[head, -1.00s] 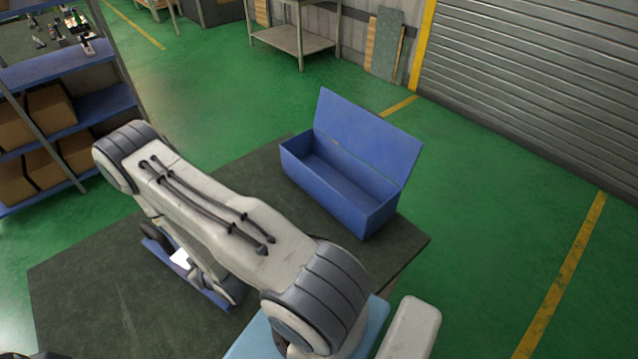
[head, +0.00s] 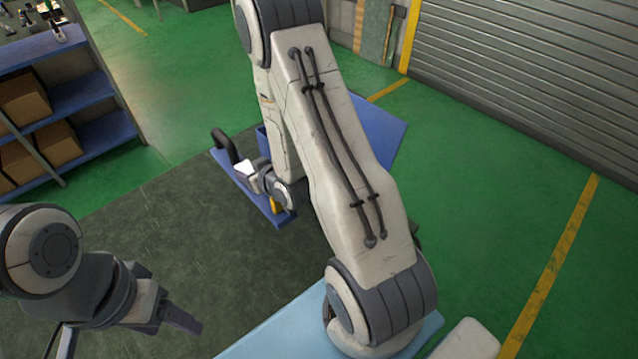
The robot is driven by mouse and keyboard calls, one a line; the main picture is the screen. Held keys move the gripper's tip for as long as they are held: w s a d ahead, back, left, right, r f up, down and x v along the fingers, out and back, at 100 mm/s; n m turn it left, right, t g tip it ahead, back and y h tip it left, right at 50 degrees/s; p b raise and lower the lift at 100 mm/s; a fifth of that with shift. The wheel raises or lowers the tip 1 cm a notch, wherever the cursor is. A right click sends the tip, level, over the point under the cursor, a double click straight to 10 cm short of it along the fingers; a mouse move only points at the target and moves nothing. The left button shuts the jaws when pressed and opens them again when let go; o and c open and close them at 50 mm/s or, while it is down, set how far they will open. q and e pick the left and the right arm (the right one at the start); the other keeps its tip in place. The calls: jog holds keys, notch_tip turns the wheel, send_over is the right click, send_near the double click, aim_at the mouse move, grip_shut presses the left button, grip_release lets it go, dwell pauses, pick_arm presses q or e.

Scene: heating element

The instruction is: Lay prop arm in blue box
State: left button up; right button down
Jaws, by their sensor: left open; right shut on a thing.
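The blue box (head: 382,135) stands on the dark table, its raised lid showing to the right of my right arm. My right arm hides most of the box, including its inside. My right gripper (head: 258,182) is shut on a long blue piece with a dark bent end, which I take as the prop arm (head: 240,182). It is held tilted above the table, just left of and in front of the box in the picture. Its contact with the fingers is partly hidden. My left gripper (head: 172,312) is open and empty at the lower left, away from the box.
The dark table top (head: 140,225) is bare to the left. A light blue surface (head: 270,335) lies at the front. Blue shelves (head: 75,90) with cardboard boxes stand at the upper left. A roller shutter (head: 540,80) closes the back right.

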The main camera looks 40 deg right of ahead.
pick_arm(q)
notch_tip(320, 180, down, 5)
jog(key=b, duration=0.4)
pick_arm(e)
jog(key=s+d+r, duration=0.4)
jog(key=d+r, duration=0.4)
jog(key=d, duration=0.1)
jog(key=w+d+p, duration=0.1)
jog(key=d+p, duration=0.5)
jog(key=d, duration=0.5)
pick_arm(q)
notch_tip(320, 180, up, 6)
jog(key=shift+s+r, duration=0.25)
jog(key=shift+s, duration=0.05)
pick_arm(e)
notch_tip(320, 180, down, 11)
jog(key=shift+w+d, duration=0.2)
jog(key=shift+d, duration=0.05)
jog(key=shift+f, duration=0.1)
pick_arm(q)
jog(key=shift+f, duration=0.45)
pick_arm(e)
jog(key=shift+f, duration=0.5)
pick_arm(q)
jog(key=shift+f+b, duration=0.1)
jog(key=shift+b, duration=0.25)
pick_arm(e)
jog(key=shift+f, duration=0.1)
